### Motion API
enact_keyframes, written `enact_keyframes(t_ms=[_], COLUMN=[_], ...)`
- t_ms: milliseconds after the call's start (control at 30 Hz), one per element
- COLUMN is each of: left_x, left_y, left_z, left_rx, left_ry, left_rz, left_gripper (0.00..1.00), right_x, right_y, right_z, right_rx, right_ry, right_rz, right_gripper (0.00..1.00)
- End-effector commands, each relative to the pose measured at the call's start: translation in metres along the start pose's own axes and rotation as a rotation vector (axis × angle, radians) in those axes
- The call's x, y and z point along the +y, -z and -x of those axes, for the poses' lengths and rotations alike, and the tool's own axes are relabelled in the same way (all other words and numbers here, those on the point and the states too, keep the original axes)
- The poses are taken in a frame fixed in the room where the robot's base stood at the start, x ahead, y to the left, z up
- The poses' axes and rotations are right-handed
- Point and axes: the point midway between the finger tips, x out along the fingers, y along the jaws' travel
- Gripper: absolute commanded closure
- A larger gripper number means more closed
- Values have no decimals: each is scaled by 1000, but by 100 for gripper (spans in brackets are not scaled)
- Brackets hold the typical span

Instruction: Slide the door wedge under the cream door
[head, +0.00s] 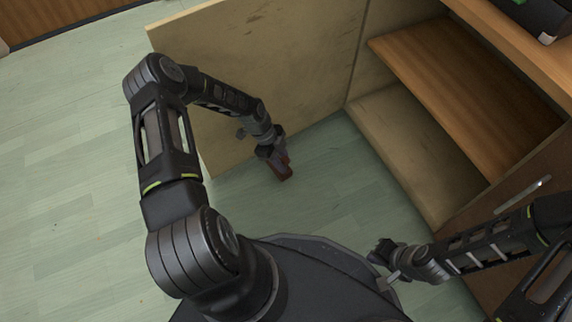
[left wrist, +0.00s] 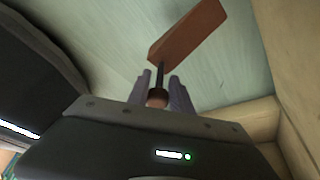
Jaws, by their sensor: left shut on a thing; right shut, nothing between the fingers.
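The cream door (head: 290,55) stands as a tall scuffed panel at the top middle of the head view, its lower edge close to the green floor. The reddish-brown door wedge (head: 286,174) is low over the floor on the near side of the door, apart from its lower edge. In the left wrist view the wedge (left wrist: 188,32) has a dark rod with a brown round end. My left gripper (head: 278,158) is shut on this rod, between its fingers (left wrist: 162,84). I cannot tell whether the wedge touches the floor. My right gripper (head: 381,254) is shut and empty, at the lower right.
A wooden shelf unit (head: 450,80) stands at the right, with a cream base and a drawer or door handle (head: 524,195). A dark object (head: 537,15) sits on its top. The green floor (head: 330,185) between unit and door is clear, as is the floor at the left.

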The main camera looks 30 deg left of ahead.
Motion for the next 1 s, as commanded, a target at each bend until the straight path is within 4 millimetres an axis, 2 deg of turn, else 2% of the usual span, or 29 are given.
enact_keyframes(t_ms=[33,100,567,1000], left_x=[-1,-2,-1,0], left_y=[-6,-8,-9,-25], left_z=[-6,-6,-8,-47], left_rx=[1,1,1,1], left_ry=[-2,-5,-6,-7], left_rz=[-8,-15,-16,-16], left_gripper=[100,100,100,100], right_x=[2,3,3,11], right_y=[0,0,0,3], right_z=[-6,-7,-8,-31], right_rx=[2,3,3,10], right_ry=[0,0,0,2], right_rz=[0,-1,0,-3], right_gripper=[100,100,100,100])
